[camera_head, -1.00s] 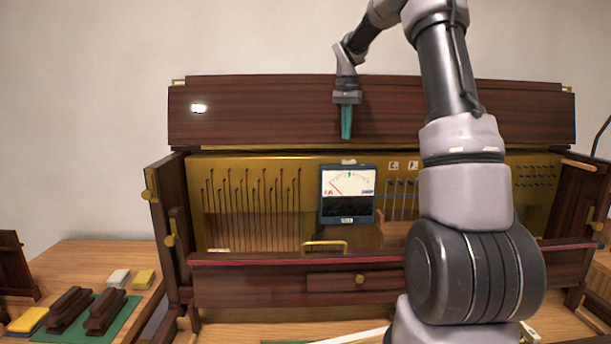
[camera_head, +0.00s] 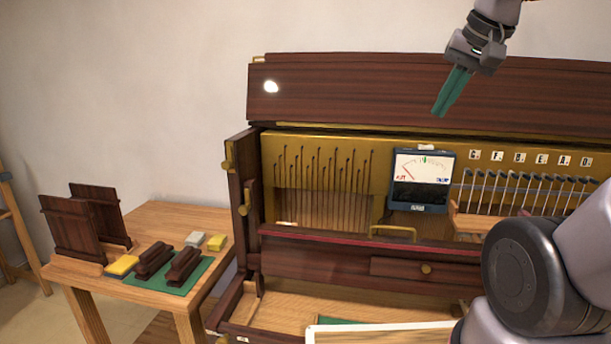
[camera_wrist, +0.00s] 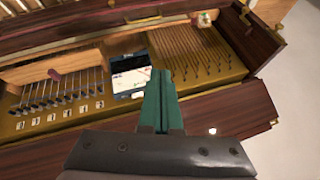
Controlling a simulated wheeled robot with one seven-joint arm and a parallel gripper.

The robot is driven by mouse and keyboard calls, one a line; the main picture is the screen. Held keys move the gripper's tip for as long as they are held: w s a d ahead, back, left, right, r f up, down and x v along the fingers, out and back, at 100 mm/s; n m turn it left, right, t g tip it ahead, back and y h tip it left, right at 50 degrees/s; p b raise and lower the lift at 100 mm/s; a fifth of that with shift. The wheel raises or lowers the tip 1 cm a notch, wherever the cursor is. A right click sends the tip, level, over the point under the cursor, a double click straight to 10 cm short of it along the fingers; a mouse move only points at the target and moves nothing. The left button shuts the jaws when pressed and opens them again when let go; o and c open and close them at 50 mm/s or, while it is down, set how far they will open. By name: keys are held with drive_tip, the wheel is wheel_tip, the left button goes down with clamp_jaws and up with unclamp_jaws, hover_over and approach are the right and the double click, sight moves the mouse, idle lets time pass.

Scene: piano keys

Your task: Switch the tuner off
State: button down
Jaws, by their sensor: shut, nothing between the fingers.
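The tuner (camera_head: 421,180) is a dark blue box with a white needle dial above a black panel. It stands upright against the brass plate inside the open piano. A small light-coloured piece sits on its top edge, and a small label is at its bottom edge. In the wrist view the tuner (camera_wrist: 130,78) lies beyond my fingertips, to their left. My gripper (camera_head: 441,112) has green fingers, shut and empty, in front of the raised lid and above the tuner, apart from it. It also shows in the wrist view (camera_wrist: 160,78).
The dark raised lid (camera_head: 350,98) spans the back. Pins with letter labels (camera_head: 535,158) stand right of the tuner. A brass handle (camera_head: 393,230) and a drawer (camera_head: 400,268) are below. At left, a side table (camera_head: 190,222) holds dark blocks and a green mat (camera_head: 190,285).

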drive_tip(key=s, duration=0.1)
drive_tip(key=s+f, duration=0.1)
drive_tip(key=s+t, duration=0.1)
drive_tip(key=shift+a+f, duration=0.2)
drive_tip(key=shift+f, duration=0.1)
drive_tip(key=w+d+r+g, duration=0.1)
drive_tip(key=w+d, duration=0.3)
drive_tip(key=w, duration=0.6)
drive_tip(key=w+d+n+g+h, duration=0.1)
drive_tip(key=w+d, duration=0.3)
drive_tip(key=w, duration=0.5)
drive_tip(key=w+d+r+n+g+h, duration=0.1)
drive_tip(key=w+d, duration=0.4)
drive_tip(key=w, duration=0.5)
drive_tip(key=shift+w+r+g, duration=0.3)
drive_tip(key=shift+w+g, duration=0.05)
drive_tip(key=shift+g, duration=0.15)
drive_tip(key=shift+a, duration=0.1)
